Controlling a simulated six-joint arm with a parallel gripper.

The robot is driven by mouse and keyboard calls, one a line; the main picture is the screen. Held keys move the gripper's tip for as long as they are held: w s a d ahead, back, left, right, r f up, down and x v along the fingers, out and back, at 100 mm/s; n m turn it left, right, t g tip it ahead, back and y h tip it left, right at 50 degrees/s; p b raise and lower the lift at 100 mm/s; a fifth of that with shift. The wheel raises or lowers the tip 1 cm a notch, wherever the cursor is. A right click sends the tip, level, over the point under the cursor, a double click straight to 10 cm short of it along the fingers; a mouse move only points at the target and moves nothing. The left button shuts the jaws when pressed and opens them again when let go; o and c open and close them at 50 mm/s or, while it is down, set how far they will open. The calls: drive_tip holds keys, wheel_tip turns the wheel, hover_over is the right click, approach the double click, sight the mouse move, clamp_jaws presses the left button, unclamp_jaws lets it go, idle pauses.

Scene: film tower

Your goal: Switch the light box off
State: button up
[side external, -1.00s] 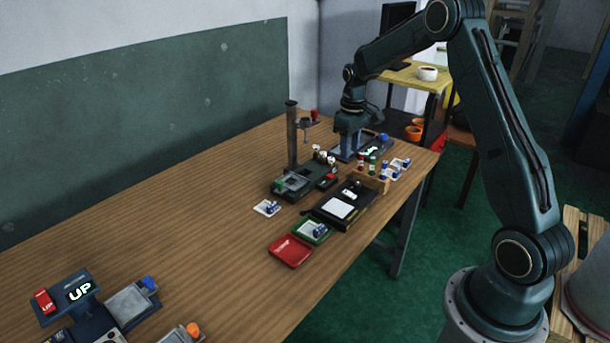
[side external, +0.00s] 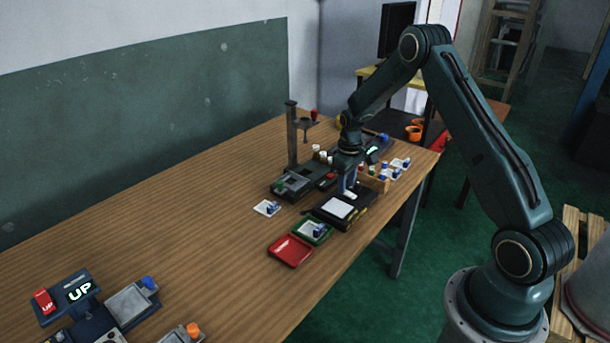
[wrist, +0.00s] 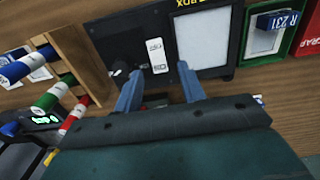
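The light box (side external: 347,222) is a flat black box with a pale panel (side external: 338,208), near the table's right edge. In the wrist view the light box (wrist: 106,35) has yellow lettering, and its panel (wrist: 203,40) looks pale grey-white; I cannot tell if it is lit. A white switch plate (wrist: 157,52) sits beside the panel, next to a dark knob (wrist: 118,68). My gripper (side external: 347,190) is over the switch end of the box. In the wrist view my gripper (wrist: 160,69) is open and empty, its fingertips on either side of the switch plate. Contact cannot be told.
A green tray (side external: 312,232) and a red tray (side external: 290,250) lie on the other side. A column stand (side external: 292,140) rises behind. The table's left-middle is clear.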

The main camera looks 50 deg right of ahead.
drive_tip(key=shift+f, duration=0.8)
clamp_jaws()
drive_tip(key=shift+s+t, duration=0.15)
drive_tip(key=shift+t, duration=0.25)
drive_tip(key=shift+r+t, duration=0.1)
drive_tip(key=shift+t, duration=0.3)
